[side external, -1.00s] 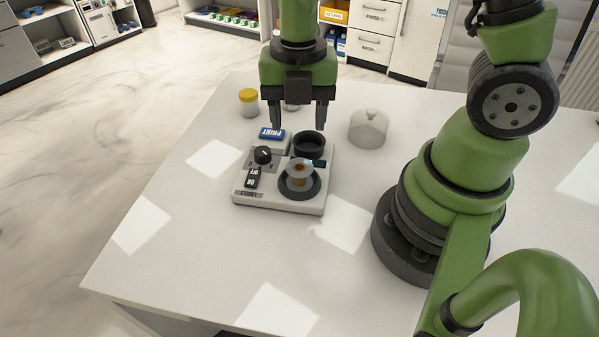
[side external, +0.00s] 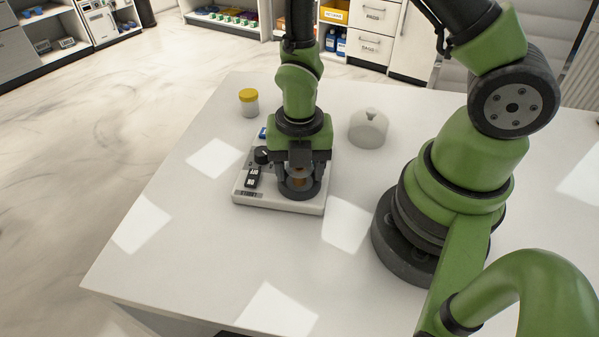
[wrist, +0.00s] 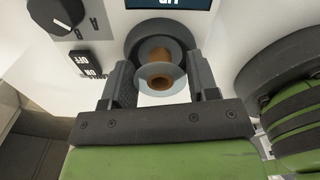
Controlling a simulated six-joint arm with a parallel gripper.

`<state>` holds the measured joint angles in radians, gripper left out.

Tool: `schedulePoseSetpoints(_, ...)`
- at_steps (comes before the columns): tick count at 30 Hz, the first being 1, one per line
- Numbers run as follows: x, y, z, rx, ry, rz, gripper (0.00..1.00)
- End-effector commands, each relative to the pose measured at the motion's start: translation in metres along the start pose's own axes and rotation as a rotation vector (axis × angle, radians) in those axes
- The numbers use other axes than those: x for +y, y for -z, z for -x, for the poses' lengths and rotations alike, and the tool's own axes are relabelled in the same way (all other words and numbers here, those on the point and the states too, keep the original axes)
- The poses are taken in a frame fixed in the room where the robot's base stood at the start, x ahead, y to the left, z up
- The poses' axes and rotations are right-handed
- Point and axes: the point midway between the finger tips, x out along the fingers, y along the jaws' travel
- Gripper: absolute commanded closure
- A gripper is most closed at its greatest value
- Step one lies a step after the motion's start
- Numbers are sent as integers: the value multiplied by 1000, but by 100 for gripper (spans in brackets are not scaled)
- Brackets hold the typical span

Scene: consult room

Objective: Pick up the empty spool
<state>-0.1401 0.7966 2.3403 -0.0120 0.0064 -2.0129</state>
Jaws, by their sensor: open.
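The spool (side external: 299,182) has clear flanges and a brown core. It sits upright in the dark round seat at the front right of a white device (side external: 262,200). In the wrist view the spool (wrist: 159,76) stands between the two fingers of my gripper (wrist: 161,78). My gripper (side external: 300,176) points down over the seat, open, with one finger on each side of the spool. I see a gap between the spool and the fingers. My gripper hides the rear dark ring of the device.
The device carries a black knob (side external: 262,155) and a black rocker switch (side external: 252,177) left of my gripper. A yellow-lidded jar (side external: 249,102) stands behind it, and a whitish domed object (side external: 368,128) stands to the right. The white table (side external: 190,250) is clear in front.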

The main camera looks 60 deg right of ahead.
Motion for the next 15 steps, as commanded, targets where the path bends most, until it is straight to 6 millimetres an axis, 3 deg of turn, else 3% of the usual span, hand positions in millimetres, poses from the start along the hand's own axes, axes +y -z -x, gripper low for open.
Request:
schedulePoseSetpoints(5, 0, 0, 0, -1, -1, 0, 46)
schedulePoseSetpoints(6, 0, 0, 0, -1, -1, 0, 48)
schedulePoseSetpoints(9, 0, 0, 0, -1, -1, 0, 71)
schedulePoseSetpoints(10, 0, 0, 0, -1, -1, 0, 74)
schedulePoseSetpoints(15, 0, 0, 0, 0, -1, 0, 74)
